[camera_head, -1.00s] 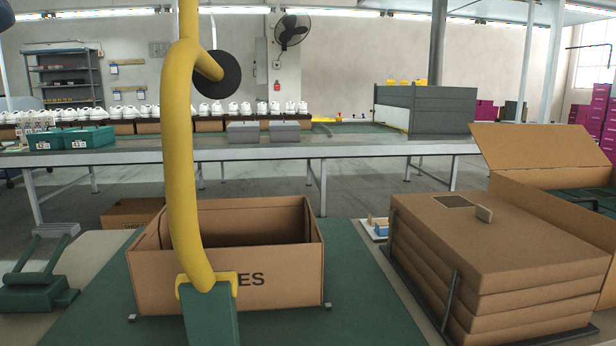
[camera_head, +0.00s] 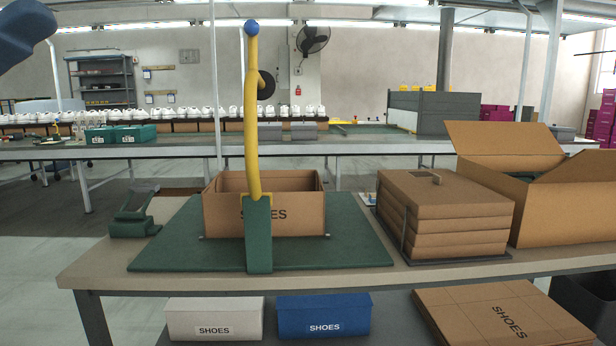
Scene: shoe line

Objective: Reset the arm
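Neither gripper shows in the head view, so I cannot see whether either is open or shut. A blue rounded part, which looks like one of my own arm links, cuts into the upper left corner. An open cardboard box marked SHOES (camera_head: 225,215) stands upright on a green mat (camera_head: 345,240) on the workbench (camera_head: 95,270). A yellow curved post (camera_head: 252,130) on a green base (camera_head: 258,245) stands in front of the box and hides part of its lettering.
Stacked flat cartons (camera_head: 445,215) and a large open carton (camera_head: 545,205) stand right of the mat. A green tape dispenser (camera_head: 135,215) is at left. Below are a white shoe box (camera_head: 215,318), a blue one (camera_head: 323,315) and a flat carton (camera_head: 500,315). A conveyor (camera_head: 350,147) runs behind.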

